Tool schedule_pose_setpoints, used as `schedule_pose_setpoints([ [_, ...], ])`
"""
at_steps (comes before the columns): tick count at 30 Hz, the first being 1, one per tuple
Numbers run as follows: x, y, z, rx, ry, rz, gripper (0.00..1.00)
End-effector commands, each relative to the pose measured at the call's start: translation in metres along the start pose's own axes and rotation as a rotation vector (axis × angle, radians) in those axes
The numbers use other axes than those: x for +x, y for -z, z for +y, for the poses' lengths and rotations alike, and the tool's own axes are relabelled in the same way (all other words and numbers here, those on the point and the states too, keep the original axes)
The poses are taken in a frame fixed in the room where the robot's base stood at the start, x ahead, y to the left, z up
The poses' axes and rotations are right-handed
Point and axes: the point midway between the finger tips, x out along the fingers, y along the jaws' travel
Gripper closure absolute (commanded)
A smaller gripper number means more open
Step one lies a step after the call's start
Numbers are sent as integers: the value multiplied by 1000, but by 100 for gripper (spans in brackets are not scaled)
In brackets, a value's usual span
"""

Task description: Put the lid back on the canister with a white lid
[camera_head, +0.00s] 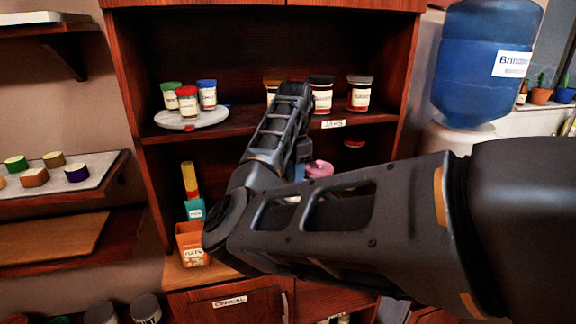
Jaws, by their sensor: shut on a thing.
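My arm reaches in from the right, bends at the elbow and runs into the open dark wood cabinet. My gripper (303,160) is at the far end, at the lower compartment. My own arm hides most of it and its fingertips. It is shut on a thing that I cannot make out. A pink object (320,168) shows just right of it; I cannot tell whether they touch. A small white patch (292,199) shows through my arm below it. I cannot make out a canister with a white lid, nor a loose white lid.
Several jars with coloured lids (187,102) stand on the upper shelf, some on a white round tray (191,121). An orange labelled container (191,245) stands at the lower left. Small round items lie on the left wall shelf (44,183). A blue water bottle (480,65) stands right.

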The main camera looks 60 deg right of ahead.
Motion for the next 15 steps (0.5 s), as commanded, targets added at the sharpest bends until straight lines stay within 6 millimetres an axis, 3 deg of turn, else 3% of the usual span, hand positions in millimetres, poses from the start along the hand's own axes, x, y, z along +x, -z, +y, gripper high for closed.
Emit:
schedule_pose_setpoints([
  [1,-10,8,-1,26,17,7,97],
  [6,-11,12,-1,46,24,10,97],
  [15,8,12,-2,43,23,10,97],
])
